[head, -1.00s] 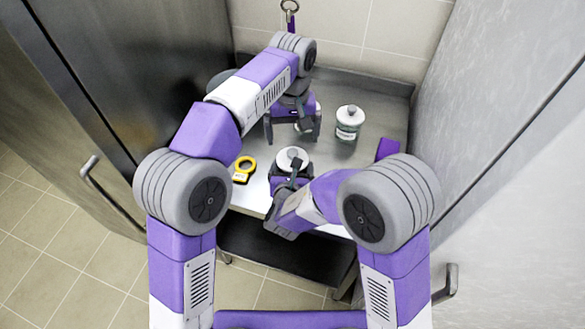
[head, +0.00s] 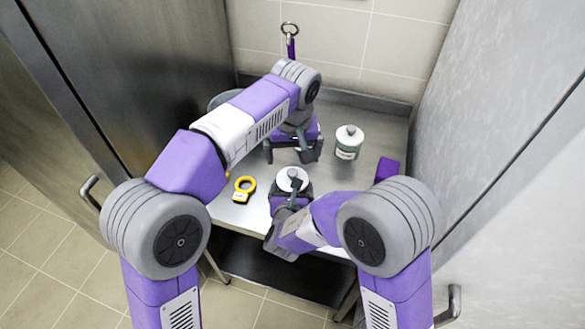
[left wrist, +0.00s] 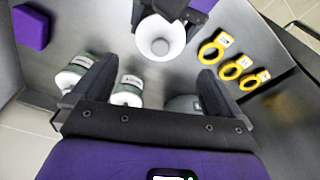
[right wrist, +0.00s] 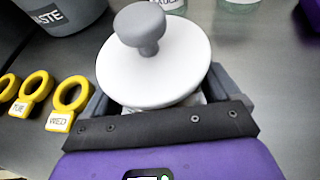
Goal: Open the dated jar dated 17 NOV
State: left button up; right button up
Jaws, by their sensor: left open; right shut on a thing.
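A jar with a white lid and grey knob (right wrist: 152,58) stands upright near the counter's front edge. My right gripper (right wrist: 150,95) is shut on its body below the lid; the lid is on. It also shows in the head view (head: 291,178) and left wrist view (left wrist: 160,38). Its date label is hidden. My left gripper (head: 289,156) is open and empty, behind and above this jar. A second white-lidded jar (head: 349,143) stands behind to the right. The left wrist view shows two jars at the back, one at left (left wrist: 72,78) and one nearer the middle (left wrist: 128,92); their dates are unreadable.
A grey waste bin (right wrist: 62,14) stands at the back left. Yellow ring tags lie on the left; two read TUE (right wrist: 33,92) and WED (right wrist: 68,103). A purple block (head: 387,168) is at the right. Tall metal cabinets flank the counter (head: 335,195).

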aim_at(292, 172)
pick_arm(q)
jog(key=f, duration=0.3)
jog(key=w+f, duration=0.1)
jog(key=f, duration=0.5)
jog(key=shift+w, duration=0.15)
jog(key=shift+c, duration=0.2)
jog(key=c, duration=0.9)
jog(key=shift+o, duration=0.2)
jog(key=shift+r, duration=0.25)
jog(key=shift+r, duration=0.9)
jog(key=shift+r, duration=2)
pick_arm(e)
jog(key=o, duration=1.2)
